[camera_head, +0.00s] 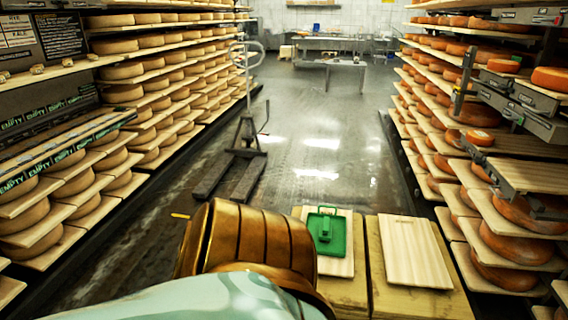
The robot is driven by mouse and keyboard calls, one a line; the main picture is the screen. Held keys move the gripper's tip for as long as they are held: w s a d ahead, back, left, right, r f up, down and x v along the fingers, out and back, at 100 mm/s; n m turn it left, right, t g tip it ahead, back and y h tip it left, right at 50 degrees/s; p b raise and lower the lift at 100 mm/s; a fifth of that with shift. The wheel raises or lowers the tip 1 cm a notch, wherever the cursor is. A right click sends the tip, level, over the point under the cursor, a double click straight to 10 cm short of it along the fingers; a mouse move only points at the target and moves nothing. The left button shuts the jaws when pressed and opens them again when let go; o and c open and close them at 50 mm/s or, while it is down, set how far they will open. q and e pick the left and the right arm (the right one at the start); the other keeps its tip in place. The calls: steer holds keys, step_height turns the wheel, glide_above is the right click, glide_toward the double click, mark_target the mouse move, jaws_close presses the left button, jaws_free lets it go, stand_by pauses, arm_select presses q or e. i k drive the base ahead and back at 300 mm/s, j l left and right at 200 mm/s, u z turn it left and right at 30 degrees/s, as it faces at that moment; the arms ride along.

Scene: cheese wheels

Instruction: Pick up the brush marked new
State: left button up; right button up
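The board rests on a yellowish wooden stand at the bottom centre. A gold ribbed part and a pale teal part, which look like my own arm, cover the bottom left and middle. They reach close to the left side of the board. No gripper fingers show, and I see nothing being held.
A second, bare wooden board (414,251) lies on the stand to the right. Shelves of cheese wheels line the left (125,92) and right (515,213). A dark pallet truck (232,164) stands in the wet aisle. Metal tables (340,66) stand at the back.

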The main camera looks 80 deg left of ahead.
mark_target(325, 227)
steer(key=u, duration=2.25)
steer(key=z, duration=3.1)
steer(key=u, duration=3.15)
steer(key=i+l+u, duration=0.15)
steer(key=i+l, duration=0.95)
steer(key=l, duration=0.15)
